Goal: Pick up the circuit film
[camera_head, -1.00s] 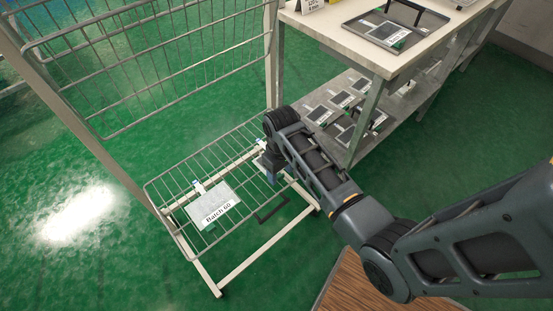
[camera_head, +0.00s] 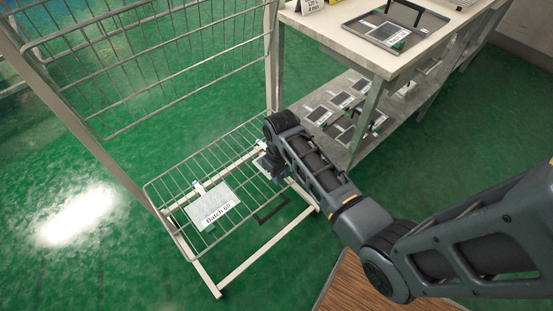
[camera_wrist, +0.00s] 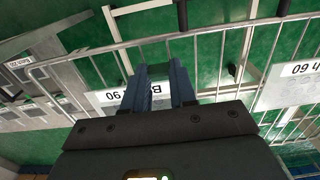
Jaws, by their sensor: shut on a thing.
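My gripper (camera_wrist: 158,78) has its two blue fingers close together at the wire rack's lower shelf. It is shut on the circuit film (camera_wrist: 108,98), a pale sheet whose label ends in "90". The fingers hide the middle of that label and the exact place of the grip. In the head view, the film (camera_head: 261,163) shows only in part beside my gripper (camera_head: 275,178). I cannot tell whether it is clear of the shelf wires.
A pale "Batch 60" sheet (camera_head: 211,206) lies on the wire shelf (camera_head: 178,188) to the left. A workbench (camera_head: 350,45) stands at the back right with a tray (camera_head: 425,24) on top. Several dark panels lie on its lower shelf. Green floor is open at left.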

